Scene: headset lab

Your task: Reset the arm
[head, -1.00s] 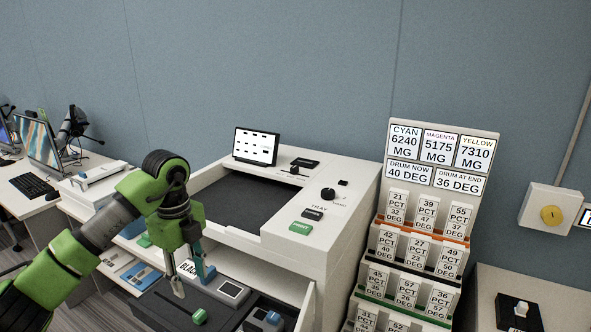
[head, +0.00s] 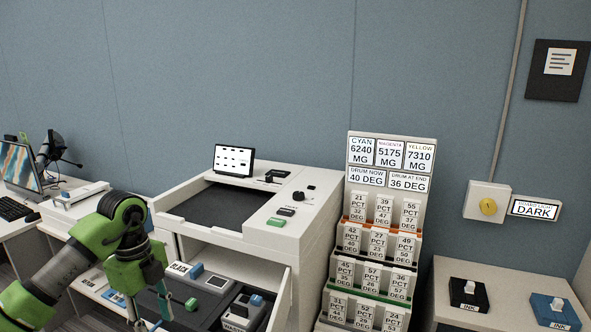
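My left arm, green and dark grey, comes in from the left. My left gripper (head: 151,312) points down over the open drawer (head: 203,319) of a white machine (head: 310,240). Its two fingers look spread apart with nothing seen between them; the tips are near the lower picture edge. A green-handled piece (head: 191,304) lies in the drawer just right of the fingers. My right gripper is not in view.
A display rack (head: 350,282) with several number cards stands right of the machine. A computer desk is at left.

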